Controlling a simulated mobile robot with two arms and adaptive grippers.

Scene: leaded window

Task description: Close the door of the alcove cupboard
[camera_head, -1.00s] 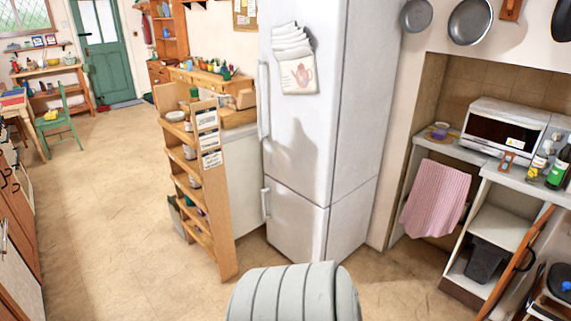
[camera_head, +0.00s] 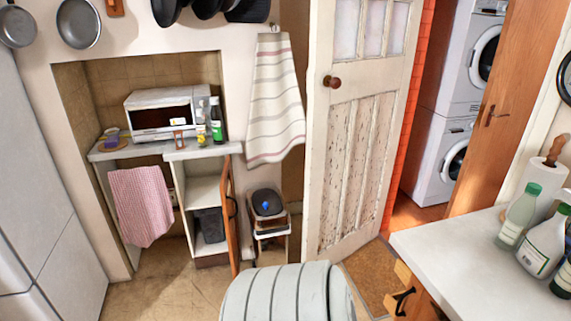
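The alcove cupboard (camera_head: 203,190) stands under the counter in the alcove, left of the middle in the head view. Its wooden door (camera_head: 231,217) hangs open on the right side and is seen nearly edge-on, with a dark handle on its right face. Inside are a pale shelf and a dark bin (camera_head: 210,225). Neither of my grippers is in view.
A stool with a dark item (camera_head: 267,204) stands just right of the cupboard door. A pink cloth (camera_head: 142,205) hangs left of the cupboard. A white panelled door (camera_head: 358,130) and a worktop with bottles (camera_head: 470,250) are on the right. Floor in front of the cupboard is clear.

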